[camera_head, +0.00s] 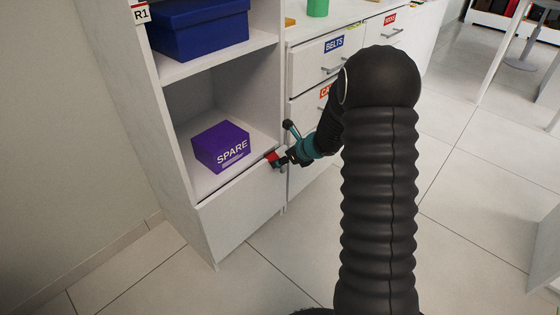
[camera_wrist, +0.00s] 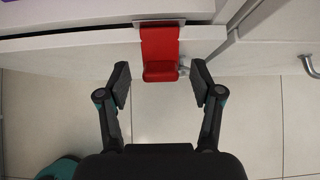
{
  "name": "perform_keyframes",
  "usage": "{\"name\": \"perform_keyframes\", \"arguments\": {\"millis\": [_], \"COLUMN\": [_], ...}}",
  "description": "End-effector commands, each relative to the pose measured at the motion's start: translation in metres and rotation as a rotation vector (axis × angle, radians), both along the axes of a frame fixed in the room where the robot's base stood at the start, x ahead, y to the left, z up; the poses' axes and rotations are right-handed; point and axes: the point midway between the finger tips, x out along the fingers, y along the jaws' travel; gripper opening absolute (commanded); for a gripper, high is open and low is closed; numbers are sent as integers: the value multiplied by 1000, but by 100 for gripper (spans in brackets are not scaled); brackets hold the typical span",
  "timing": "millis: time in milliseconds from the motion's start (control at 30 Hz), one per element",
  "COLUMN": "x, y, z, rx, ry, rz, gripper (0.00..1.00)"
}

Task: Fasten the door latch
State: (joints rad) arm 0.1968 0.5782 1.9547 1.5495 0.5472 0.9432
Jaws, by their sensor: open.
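The red latch (camera_wrist: 160,52) sits at the top edge of a white door panel (camera_wrist: 75,58) in the wrist view, centred ahead of my gripper. A grey plate shows behind its upper end, and a small metal part shows beside its lower right. My gripper (camera_wrist: 160,85) is open, with one finger on each side of the latch's lower end. I see no clear contact. In the head view the red latch (camera_head: 273,159) is small, at the right end of the low white door (camera_head: 243,205). My gripper (camera_head: 283,159) is beside it and partly hides it.
A purple SPARE box (camera_head: 221,146) stands on the shelf above the low door. A blue box (camera_head: 200,28) is on the shelf higher up. Drawers with handles, including the BELTS drawer (camera_head: 310,70), are right of the wardrobe. The tiled floor (camera_head: 300,260) in front is clear.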

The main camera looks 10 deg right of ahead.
Motion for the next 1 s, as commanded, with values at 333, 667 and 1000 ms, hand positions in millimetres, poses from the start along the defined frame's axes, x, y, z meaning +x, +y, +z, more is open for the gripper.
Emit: {"name": "perform_keyframes", "arguments": {"millis": [333,667,1000], "x": [11,11,11], "y": [8,8,8], "z": [-13,-13,-15], "rx": [-1,-1,4], "ry": [-1,-1,-6], "rz": [0,0,0], "gripper": [66,31,6]}}
